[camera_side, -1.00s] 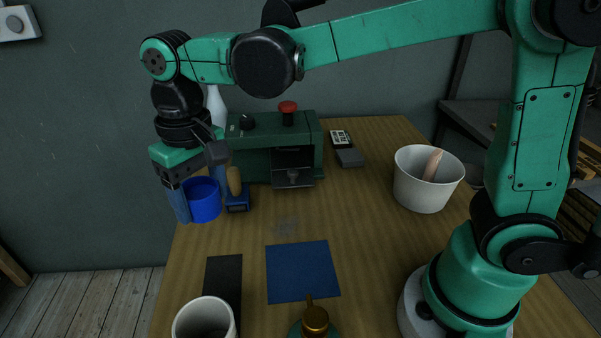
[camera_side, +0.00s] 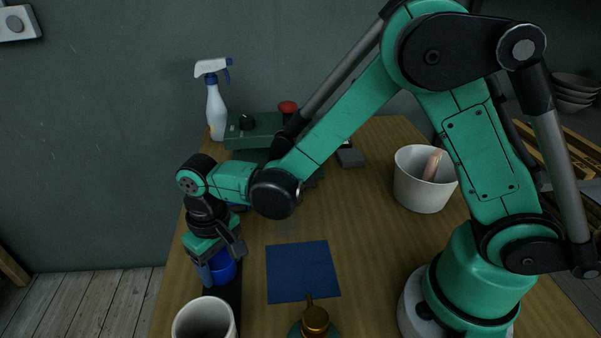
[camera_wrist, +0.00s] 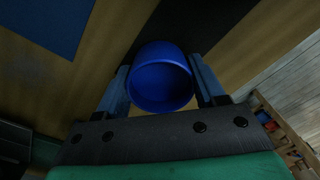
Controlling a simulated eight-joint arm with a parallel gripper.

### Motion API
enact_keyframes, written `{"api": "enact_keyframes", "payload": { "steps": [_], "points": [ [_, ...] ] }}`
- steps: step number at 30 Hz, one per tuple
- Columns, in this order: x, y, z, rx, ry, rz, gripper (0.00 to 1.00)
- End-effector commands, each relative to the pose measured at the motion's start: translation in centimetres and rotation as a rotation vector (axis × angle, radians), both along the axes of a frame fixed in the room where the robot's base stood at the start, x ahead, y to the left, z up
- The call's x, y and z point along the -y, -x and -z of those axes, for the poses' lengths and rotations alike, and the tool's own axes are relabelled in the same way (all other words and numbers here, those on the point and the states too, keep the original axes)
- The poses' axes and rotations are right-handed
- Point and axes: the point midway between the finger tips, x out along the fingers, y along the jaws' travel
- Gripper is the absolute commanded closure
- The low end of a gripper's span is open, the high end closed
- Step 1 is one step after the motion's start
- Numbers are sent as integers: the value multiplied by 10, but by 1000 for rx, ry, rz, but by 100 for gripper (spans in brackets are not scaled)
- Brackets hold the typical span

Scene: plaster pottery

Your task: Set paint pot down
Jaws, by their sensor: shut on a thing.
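The paint pot (camera_side: 224,268) is a blue, open-topped cup. It also shows in the wrist view (camera_wrist: 160,85), where its inside looks dark and empty. My gripper (camera_side: 217,276) is shut on it, with one finger on each side in the wrist view (camera_wrist: 160,90). The pot is over the dark strip (camera_side: 229,294) on the left front of the table. The strip also shows behind the pot in the wrist view (camera_wrist: 195,25). I cannot tell whether the pot's base touches the strip.
A white cup (camera_side: 204,318) stands close in front of the pot. A blue mat (camera_side: 302,271) lies bare to the right. A brass-coloured object (camera_side: 315,320) is at the front edge of view. A white bucket (camera_side: 422,185), spray bottle (camera_side: 215,108) and green machine (camera_side: 255,130) stand farther back.

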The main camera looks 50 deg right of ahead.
Motion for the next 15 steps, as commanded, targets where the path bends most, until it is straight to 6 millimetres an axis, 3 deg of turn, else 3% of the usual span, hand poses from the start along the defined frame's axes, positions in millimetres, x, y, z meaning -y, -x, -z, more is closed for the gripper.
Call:
{"api": "enact_keyframes", "payload": {
  "steps": [8,9,11,15],
  "points": [
    [0,0,4,0,0,0,91],
    [0,0,3,0,0,0,26],
    [0,0,3,0,0,0,9],
    [0,0,3,0,0,0,6]
  ]
}}
